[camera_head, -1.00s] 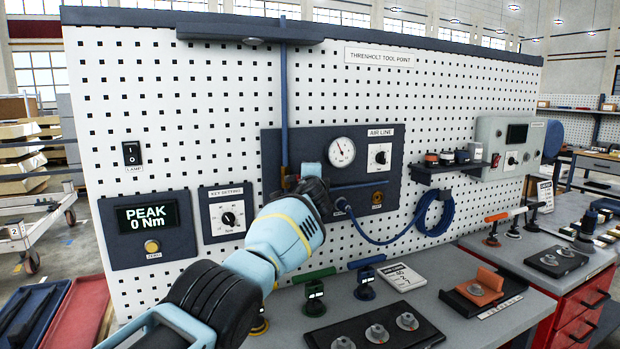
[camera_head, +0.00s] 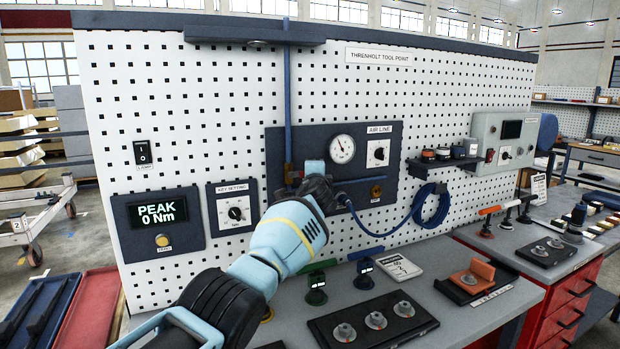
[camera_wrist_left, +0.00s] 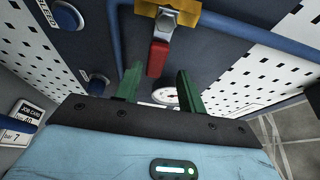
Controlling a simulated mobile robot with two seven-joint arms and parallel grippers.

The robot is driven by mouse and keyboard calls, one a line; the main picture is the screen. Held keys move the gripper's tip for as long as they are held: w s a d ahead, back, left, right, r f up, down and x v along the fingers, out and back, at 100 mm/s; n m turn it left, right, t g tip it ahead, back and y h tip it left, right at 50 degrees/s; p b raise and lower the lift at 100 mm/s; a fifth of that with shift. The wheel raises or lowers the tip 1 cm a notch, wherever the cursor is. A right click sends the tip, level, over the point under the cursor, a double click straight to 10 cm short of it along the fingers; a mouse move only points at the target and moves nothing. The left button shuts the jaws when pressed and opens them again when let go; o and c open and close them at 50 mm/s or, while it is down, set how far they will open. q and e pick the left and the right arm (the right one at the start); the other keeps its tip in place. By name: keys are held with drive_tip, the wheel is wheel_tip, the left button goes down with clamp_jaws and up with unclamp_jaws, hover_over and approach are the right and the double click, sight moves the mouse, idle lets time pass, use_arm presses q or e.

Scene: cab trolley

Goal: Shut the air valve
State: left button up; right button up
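The air valve shows in the left wrist view as a brass body (camera_wrist_left: 184,14) with a red lever (camera_wrist_left: 158,58) extending down the picture from a metal nut. In the head view only a little brass of the valve (camera_head: 289,171) shows, on the dark air line panel (camera_head: 276,143); the lever is hidden behind my gripper. My left gripper (camera_wrist_left: 158,71) is open. Its two green fingers stand on either side of the lever's free end, with visible gaps, and I see no contact. In the head view the left gripper (camera_head: 314,168) is at the valve, its fingertips hidden. My right gripper is out of view.
A round gauge (camera_head: 342,149) and a dial (camera_head: 378,153) sit right of the valve. A blue pipe (camera_head: 288,90) runs down to it. A coiled blue hose (camera_head: 431,205) hangs at right. Tools and a dark tray (camera_head: 420,326) stand on the bench below.

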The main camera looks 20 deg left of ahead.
use_arm(q)
drive_tip(key=v, duration=0.4)
drive_tip(key=shift+s+d+f, duration=0.2)
drive_tip(key=shift+s+f, duration=0.1)
drive_tip(key=shift+f, duration=0.1)
drive_tip(key=shift+f, duration=0.1)
idle(0.5)
